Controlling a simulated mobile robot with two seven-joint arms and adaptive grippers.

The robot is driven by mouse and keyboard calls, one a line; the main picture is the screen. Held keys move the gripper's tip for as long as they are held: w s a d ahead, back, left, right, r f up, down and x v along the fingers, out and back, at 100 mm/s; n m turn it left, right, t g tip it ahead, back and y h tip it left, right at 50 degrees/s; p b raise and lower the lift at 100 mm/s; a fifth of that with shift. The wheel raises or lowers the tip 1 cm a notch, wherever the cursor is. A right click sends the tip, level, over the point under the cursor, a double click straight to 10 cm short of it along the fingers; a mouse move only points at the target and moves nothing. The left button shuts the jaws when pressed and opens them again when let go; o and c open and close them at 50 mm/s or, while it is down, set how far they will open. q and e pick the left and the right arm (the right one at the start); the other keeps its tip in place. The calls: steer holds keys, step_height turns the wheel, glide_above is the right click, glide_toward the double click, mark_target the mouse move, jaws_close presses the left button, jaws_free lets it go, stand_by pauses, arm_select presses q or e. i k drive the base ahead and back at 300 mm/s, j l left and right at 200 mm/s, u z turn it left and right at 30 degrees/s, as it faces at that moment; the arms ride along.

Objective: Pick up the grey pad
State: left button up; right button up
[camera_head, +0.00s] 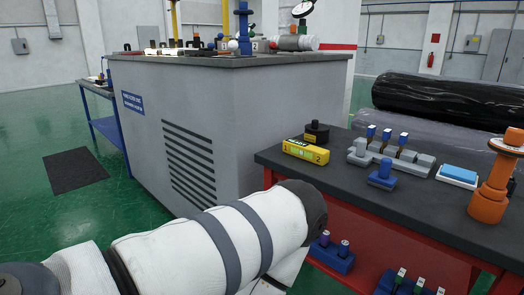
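No small grey pad is clearly visible in the head view. A flat blue pad (459,173) lies on a white base on the dark-topped workbench (390,205) at the right. A dark grey mat (75,170) lies flat on the green floor at the far left. My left arm, white with grey bands, reaches in from the lower left and ends in a dark joint in front of the bench's left corner. Neither gripper's fingers show. The arm hides part of the bench's front and the floor.
On the bench are a yellow device (306,151), a black cylinder (316,132), a grey valve block (390,155), a blue block (382,174) and an orange stand (490,190). A large grey cabinet (270,120) stands left of the bench.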

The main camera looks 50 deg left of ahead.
mark_target(359, 158)
steer(key=u, duration=0.8)
